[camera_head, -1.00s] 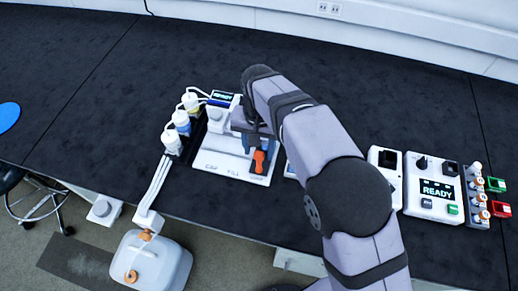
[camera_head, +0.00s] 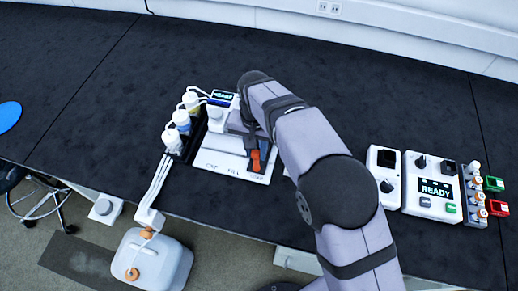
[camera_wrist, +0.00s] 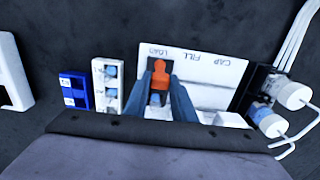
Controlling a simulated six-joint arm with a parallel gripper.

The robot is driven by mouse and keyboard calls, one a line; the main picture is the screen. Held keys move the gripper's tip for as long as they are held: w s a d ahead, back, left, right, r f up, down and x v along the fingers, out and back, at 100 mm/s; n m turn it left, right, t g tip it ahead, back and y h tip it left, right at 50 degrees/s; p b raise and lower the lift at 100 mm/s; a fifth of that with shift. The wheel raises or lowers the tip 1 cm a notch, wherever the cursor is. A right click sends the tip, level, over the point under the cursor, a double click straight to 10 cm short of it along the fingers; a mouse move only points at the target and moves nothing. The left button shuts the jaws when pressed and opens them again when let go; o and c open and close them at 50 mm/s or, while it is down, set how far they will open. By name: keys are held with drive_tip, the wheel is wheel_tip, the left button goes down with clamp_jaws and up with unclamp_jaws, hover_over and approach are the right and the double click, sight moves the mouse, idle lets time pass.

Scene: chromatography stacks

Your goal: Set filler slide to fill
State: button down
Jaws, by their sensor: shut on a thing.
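The filler station's white base (camera_head: 212,182) stands left of my arm in the head view, marked CAP, FILL and LOAD from left to right. Its slide has an orange handle (camera_head: 255,159) beside the LOAD mark. In the wrist view the orange handle (camera_wrist: 160,74) stands between the two blue-grey fingers of my gripper (camera_wrist: 161,88), at the LOAD end. My gripper is shut on this handle. A small pale-blue thing shows just below the handle between the fingers; I cannot tell what it is. My wrist hides part of the station in the head view.
White-capped bottles (camera_head: 182,122) with tubes stand along the station's left edge. A small READY display (camera_head: 222,97) is at its back. A blue rack (camera_wrist: 74,92) and a white rack (camera_wrist: 107,86) lie beside the station in the wrist view. Another READY device (camera_head: 433,188) stands right.

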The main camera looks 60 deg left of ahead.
drive_tip(key=s+a+p, duration=0.2)
drive_tip(key=s+a, duration=0.2)
drive_tip(key=a, duration=0.1)
drive_tip(key=shift+s, duration=0.3)
drive_tip(key=c, duration=1.5)
unclamp_jaws()
drive_tip(key=shift+d, duration=0.1)
drive_tip(key=shift+r, duration=0.1)
drive_tip(key=shift+r+b, duration=0.75)
drive_tip(key=shift+r, duration=2.85)
